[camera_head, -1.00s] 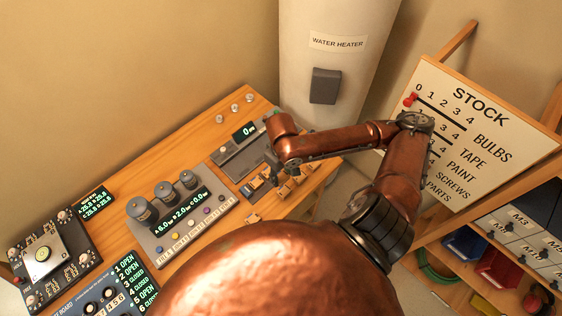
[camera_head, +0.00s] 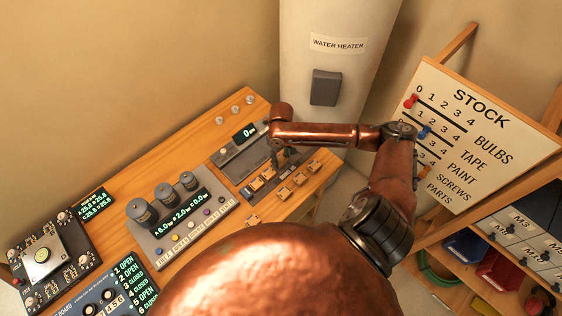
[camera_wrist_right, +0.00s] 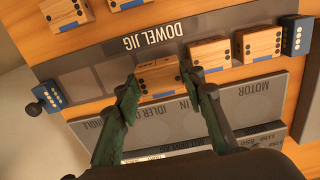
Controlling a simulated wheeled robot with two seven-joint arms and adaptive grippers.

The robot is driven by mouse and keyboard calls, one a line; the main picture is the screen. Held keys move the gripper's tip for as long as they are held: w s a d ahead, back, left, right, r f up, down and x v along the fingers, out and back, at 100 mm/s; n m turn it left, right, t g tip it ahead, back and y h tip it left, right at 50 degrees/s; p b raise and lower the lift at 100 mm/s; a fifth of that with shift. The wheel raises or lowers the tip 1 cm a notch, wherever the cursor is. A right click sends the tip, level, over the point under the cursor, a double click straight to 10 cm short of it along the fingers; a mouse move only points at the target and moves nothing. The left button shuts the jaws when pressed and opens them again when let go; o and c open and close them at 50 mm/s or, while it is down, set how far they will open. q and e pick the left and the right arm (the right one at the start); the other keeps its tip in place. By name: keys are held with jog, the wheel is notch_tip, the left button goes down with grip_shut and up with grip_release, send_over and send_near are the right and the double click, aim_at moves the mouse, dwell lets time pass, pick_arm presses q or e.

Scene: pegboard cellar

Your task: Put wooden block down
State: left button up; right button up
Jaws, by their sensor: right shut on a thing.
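My right gripper (camera_wrist_right: 160,78) is shut on a small wooden block (camera_wrist_right: 158,75) with dark dots, one finger on each side. In the wrist view the block lines up with the row of the dark dowel jig (camera_wrist_right: 95,52); I cannot tell whether it rests there or hangs just above. Two other wooden blocks (camera_wrist_right: 208,53) (camera_wrist_right: 258,43) stand in the row to its right. Blue end pieces (camera_wrist_right: 50,96) (camera_wrist_right: 296,35) flank the row. In the head view my right gripper (camera_head: 277,157) is small and dark, hiding its block. My left gripper is not visible.
A grey lettered plate (camera_wrist_right: 170,125) borders the jig. Several loose blocks (camera_head: 285,193) lie on the bench (camera_head: 205,128). A scale display (camera_head: 245,132) and a control box with knobs (camera_head: 166,194) stand beside. The water heater (camera_head: 335,75) rises behind.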

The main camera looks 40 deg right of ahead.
aim_at(281, 159)
jog(key=shift+f, duration=1.4)
jog(key=shift+s, duration=0.1)
jog(key=o, duration=0.7)
jog(key=shift+f, duration=0.1)
notch_tip(281, 159, up, 12)
jog(key=shift+r, duration=0.15)
